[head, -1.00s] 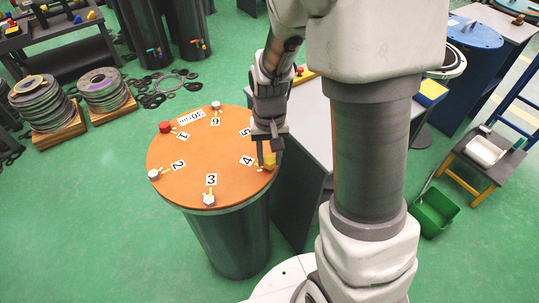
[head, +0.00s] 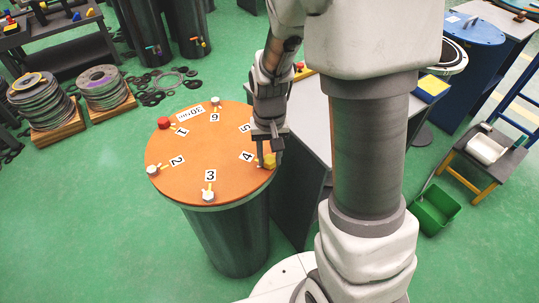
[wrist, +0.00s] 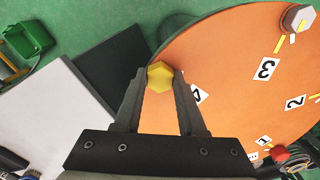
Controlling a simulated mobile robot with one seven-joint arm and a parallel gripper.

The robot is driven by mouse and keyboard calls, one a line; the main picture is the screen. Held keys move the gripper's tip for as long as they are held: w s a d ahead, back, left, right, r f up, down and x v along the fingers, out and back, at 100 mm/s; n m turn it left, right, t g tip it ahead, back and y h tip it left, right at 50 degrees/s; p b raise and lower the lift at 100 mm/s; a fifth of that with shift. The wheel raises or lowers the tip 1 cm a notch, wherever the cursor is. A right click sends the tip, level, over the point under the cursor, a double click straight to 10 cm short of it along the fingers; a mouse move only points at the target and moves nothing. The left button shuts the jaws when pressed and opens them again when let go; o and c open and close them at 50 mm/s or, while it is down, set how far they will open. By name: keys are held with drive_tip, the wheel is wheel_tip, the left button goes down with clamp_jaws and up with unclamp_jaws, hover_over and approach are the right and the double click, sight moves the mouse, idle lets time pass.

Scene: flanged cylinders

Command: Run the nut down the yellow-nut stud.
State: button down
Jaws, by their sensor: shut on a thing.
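The yellow nut (head: 270,161) sits at the rim of the orange round lid (head: 190,150), beside the label 4. In the wrist view the yellow nut (wrist: 160,76) is a hexagon between the fingertips. My gripper (head: 268,156) points down over it, and its fingers (wrist: 161,80) are shut on the nut's sides. The stud under the nut is hidden, so I cannot tell how far down the nut sits.
A red nut (head: 164,123) and several pale nuts, one by label 3 (head: 208,196), stand around the lid's rim. A grey table (head: 325,125) stands close behind my gripper on the right. Green floor is open to the left.

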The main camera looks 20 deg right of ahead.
sight(269, 160)
drive_tip(key=shift+c, duration=2.1)
unclamp_jaws()
drive_tip(key=shift+r, duration=0.1)
drive_tip(key=shift+r+p, duration=2.95)
drive_tip(key=shift+r, duration=0.5)
drive_tip(key=shift+r, duration=0.4)
drive_tip(key=s+r+t+p, duration=0.1)
drive_tip(key=s+r, duration=0.3)
drive_tip(key=r, duration=0.4)
drive_tip(key=s+r+n+t+p, duration=0.1)
drive_tip(key=s+r+t+p, duration=0.1)
drive_tip(key=s+r, duration=0.3)
drive_tip(key=s+r+n+t+p, duration=0.1)
drive_tip(key=s+r, duration=0.3)
drive_tip(key=r, duration=0.6)
drive_tip(key=shift+s+r+t, duration=0.35)
drive_tip(key=shift+s+t, duration=0.05)
drive_tip(key=shift+t, duration=0.4)
